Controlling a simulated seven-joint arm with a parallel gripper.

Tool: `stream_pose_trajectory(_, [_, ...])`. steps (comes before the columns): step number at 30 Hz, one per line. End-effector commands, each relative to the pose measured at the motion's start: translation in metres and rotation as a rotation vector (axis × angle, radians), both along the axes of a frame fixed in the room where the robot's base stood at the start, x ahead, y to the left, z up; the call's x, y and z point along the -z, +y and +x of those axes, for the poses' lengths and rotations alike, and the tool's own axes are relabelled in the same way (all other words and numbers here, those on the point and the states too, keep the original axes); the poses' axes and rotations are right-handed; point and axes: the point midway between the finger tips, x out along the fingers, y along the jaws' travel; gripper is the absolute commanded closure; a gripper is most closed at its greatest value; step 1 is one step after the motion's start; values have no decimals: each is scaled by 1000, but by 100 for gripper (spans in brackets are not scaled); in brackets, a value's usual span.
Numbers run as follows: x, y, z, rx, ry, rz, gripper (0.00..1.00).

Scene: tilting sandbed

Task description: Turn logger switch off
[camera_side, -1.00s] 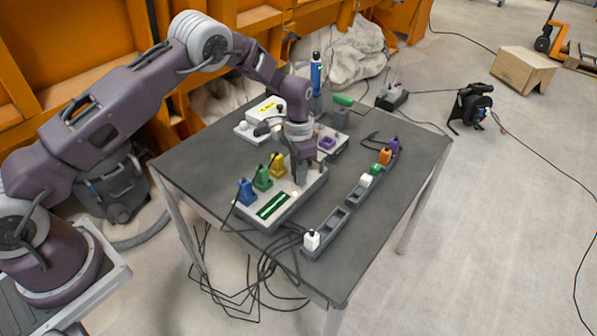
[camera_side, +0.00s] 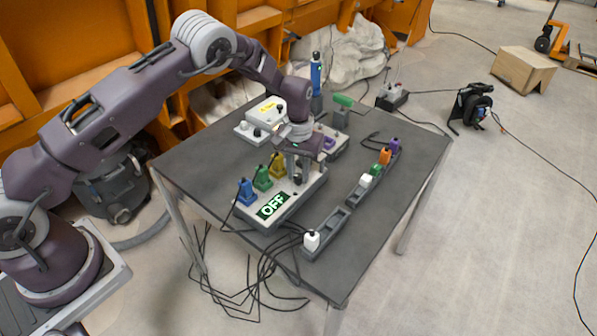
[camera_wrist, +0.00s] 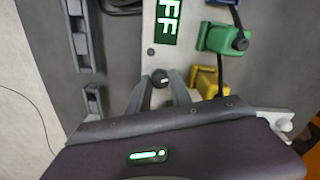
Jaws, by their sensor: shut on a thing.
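The logger is a pale grey box (camera_side: 302,196) on the dark table; it also shows in the wrist view (camera_wrist: 150,48). Its green-lit display (camera_side: 272,205) reads OFF, and the letters FF show in the wrist view (camera_wrist: 168,16). The switch is a small dark round knob with a pale mark (camera_wrist: 160,79), seen in the wrist view. My gripper (camera_wrist: 160,84) has one finger on each side of the knob and is shut on it.
Blue (camera_side: 246,191), green (camera_side: 262,178) and yellow (camera_side: 278,165) plugs stand on the box beside my gripper. A grey rail (camera_side: 328,232) with a white plug lies in front. More boxes stand behind, near a blue bottle (camera_side: 316,75).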

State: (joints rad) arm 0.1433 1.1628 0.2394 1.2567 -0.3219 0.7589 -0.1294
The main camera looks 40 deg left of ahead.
Motion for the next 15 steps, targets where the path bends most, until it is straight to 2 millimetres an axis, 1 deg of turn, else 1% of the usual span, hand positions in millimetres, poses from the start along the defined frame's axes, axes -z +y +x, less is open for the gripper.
stream_pose_trajectory(6, [-1, 0, 0, -65, 0, 1, 100])
stream_pose_trajectory(15, [-1, 0, 0, -90, 0, 0, 100])
